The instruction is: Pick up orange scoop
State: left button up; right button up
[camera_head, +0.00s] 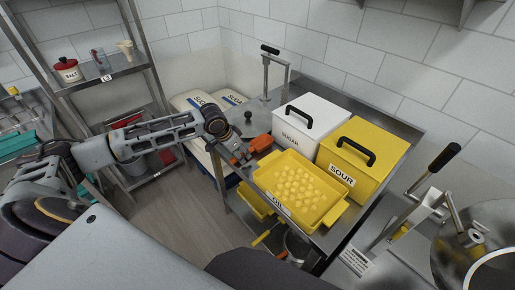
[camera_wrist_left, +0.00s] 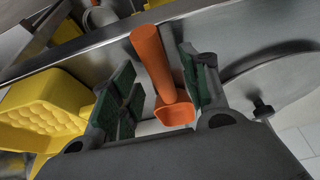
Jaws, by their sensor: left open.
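The orange scoop (camera_head: 261,142) lies on the steel table near its left end, next to the yellow tray. In the left wrist view its round handle (camera_wrist_left: 152,58) points up and its square bowl (camera_wrist_left: 175,113) is nearer the palm. My left gripper (camera_head: 243,154) is at the scoop, over the table edge. In the left wrist view the left gripper (camera_wrist_left: 157,68) is open, its green-padded fingers on either side of the scoop with gaps visible. In the head view the gripper partly hides the scoop. My right gripper is not in view.
A yellow tray of gummies (camera_head: 338,214) sits close to the right of the scoop. A white sugar box (camera_head: 300,138) and a yellow sour box (camera_head: 372,178) stand behind it. A lever press (camera_head: 266,78) stands at the back. Sugar sacks (camera_head: 190,101) lie beyond the table's left end.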

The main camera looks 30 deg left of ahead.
pick_arm(q)
jog(key=shift+w+d+f, duration=0.1)
jog(key=shift+w+f, duration=0.1)
jog(key=shift+f, duration=0.25)
grip_shut()
dwell(0.3)
